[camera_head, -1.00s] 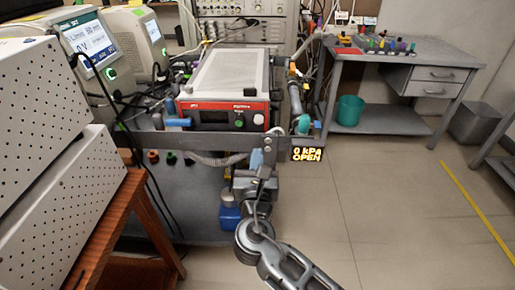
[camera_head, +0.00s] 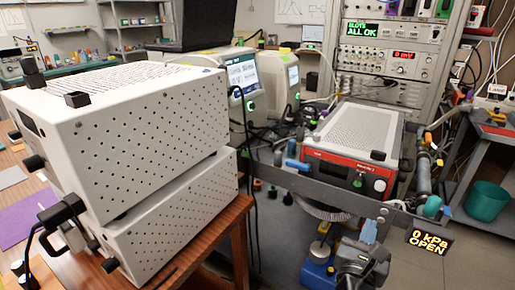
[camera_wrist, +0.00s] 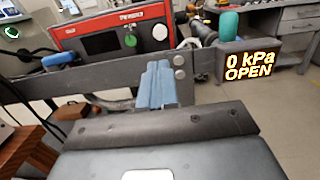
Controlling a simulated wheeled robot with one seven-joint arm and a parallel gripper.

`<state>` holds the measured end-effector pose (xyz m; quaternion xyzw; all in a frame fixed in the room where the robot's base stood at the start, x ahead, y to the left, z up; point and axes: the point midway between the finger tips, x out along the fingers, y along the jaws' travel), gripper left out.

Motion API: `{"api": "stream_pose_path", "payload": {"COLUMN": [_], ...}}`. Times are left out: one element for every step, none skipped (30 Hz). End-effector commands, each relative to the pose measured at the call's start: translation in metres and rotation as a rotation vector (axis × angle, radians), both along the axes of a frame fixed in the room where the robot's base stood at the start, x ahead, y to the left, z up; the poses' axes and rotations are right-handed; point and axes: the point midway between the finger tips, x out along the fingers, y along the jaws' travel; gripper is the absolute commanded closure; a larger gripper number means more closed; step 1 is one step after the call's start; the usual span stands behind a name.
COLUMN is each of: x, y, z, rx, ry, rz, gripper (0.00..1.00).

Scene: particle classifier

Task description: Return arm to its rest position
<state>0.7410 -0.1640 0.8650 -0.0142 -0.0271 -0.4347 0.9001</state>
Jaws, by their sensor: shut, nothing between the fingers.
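My gripper (camera_wrist: 158,72) shows in the wrist view as two blue fingers close together beyond my dark wrist housing. The fingers are shut with nothing between them. They point toward the grey metal rail (camera_wrist: 100,90) in front of the red-fronted instrument (camera_wrist: 115,35); whether they touch the rail I cannot tell. In the head view the blue fingertips (camera_head: 369,231) show just below the rail (camera_head: 300,183), above my dark wrist at the lower edge. Most of my arm is outside the head view.
A display (camera_head: 430,241) on the rail's right end reads "0 kPa OPEN". Two stacked white perforated boxes (camera_head: 150,125) stand on a wooden table at left. A blue-based device (camera_head: 318,272) sits below the rail. A green bin (camera_head: 486,201) stands at right, with some clear floor near it.

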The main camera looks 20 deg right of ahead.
Motion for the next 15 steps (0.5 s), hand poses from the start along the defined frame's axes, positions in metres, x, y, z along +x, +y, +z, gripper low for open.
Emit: {"api": "stream_pose_path", "payload": {"x": [0.0, 0.0, -0.002, -0.004, -0.007, -0.012, -0.017, -0.024, -0.034, -0.042, -0.051, -0.065, -0.074, -0.085, -0.098], "y": [0.0, 0.0, 0.001, 0.002, 0.003, 0.006, 0.01, 0.013, 0.019, 0.025, 0.031, 0.04, 0.047, 0.054, 0.063], "z": [0.0, -0.001, -0.003, -0.006, -0.01, -0.017, -0.024, -0.032, -0.043, -0.052, -0.06, -0.071, -0.077, -0.083, -0.09], "rx": [0.0, 0.003, 0.014, 0.028, 0.049, 0.092, 0.132, 0.182, 0.263, 0.331, 0.406, 0.513, 0.593, 0.675, 0.784], "ry": [0.0, 0.0, -0.003, -0.007, -0.012, -0.026, -0.038, -0.053, -0.078, -0.1, -0.125, -0.16, -0.186, -0.215, -0.252], "rz": [0.0, 0.002, 0.008, 0.015, 0.026, 0.047, 0.067, 0.088, 0.121, 0.145, 0.169, 0.198, 0.217, 0.233, 0.249], "gripper": [1.0, 1.0, 1.0, 1.0, 1.0, 1.0, 1.0, 1.0, 1.0, 1.0, 1.0, 1.0, 1.0, 1.0, 1.0]}}
